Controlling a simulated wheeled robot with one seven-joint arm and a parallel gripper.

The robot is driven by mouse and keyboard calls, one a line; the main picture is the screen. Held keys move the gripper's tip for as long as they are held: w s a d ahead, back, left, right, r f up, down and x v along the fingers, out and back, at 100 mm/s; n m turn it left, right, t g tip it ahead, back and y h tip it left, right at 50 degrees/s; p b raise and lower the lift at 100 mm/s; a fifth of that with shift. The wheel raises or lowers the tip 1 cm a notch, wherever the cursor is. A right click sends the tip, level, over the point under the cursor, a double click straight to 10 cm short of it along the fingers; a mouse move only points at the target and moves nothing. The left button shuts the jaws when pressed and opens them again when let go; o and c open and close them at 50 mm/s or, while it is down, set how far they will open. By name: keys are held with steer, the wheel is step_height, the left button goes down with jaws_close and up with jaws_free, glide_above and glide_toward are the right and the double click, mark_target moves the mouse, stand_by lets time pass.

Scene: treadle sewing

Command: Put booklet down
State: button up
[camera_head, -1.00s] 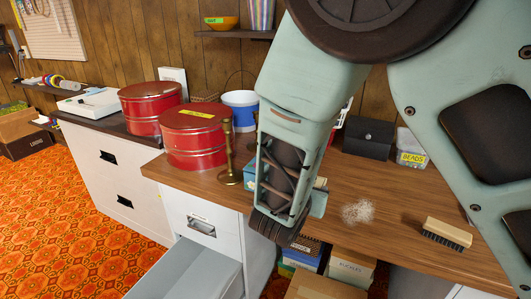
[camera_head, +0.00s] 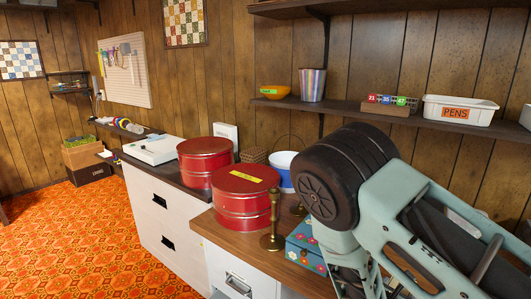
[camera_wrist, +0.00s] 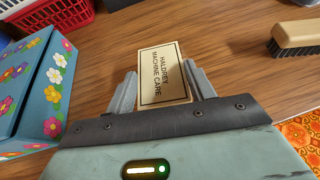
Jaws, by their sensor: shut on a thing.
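The booklet (camera_wrist: 163,75) is cream with a dark border and reads "HALDREY MACHINE CARE". In the wrist view my gripper (camera_wrist: 163,88) is shut on it, with one grey finger at each side edge. The booklet is over the brown wooden worktop (camera_wrist: 225,60); I cannot tell whether it touches the wood. In the head view my arm covers the right part of the worktop, and the gripper and booklet are hidden.
A blue flowered box (camera_wrist: 40,85) stands close left of the gripper, and a brush (camera_wrist: 296,38) lies at right. Bare wood surrounds the booklet.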

steer(key=shift+d+n+t+y, duration=0.1)
steer(key=shift+n+t+y, duration=0.6)
steer(key=shift+n+y, duration=0.15)
steer(key=shift+s+a+f+n+t+y, duration=0.2)
steer(key=shift+a+n+t+y, duration=0.35)
steer(key=shift+n+y, duration=0.3)
steer(key=shift+d, duration=0.1)
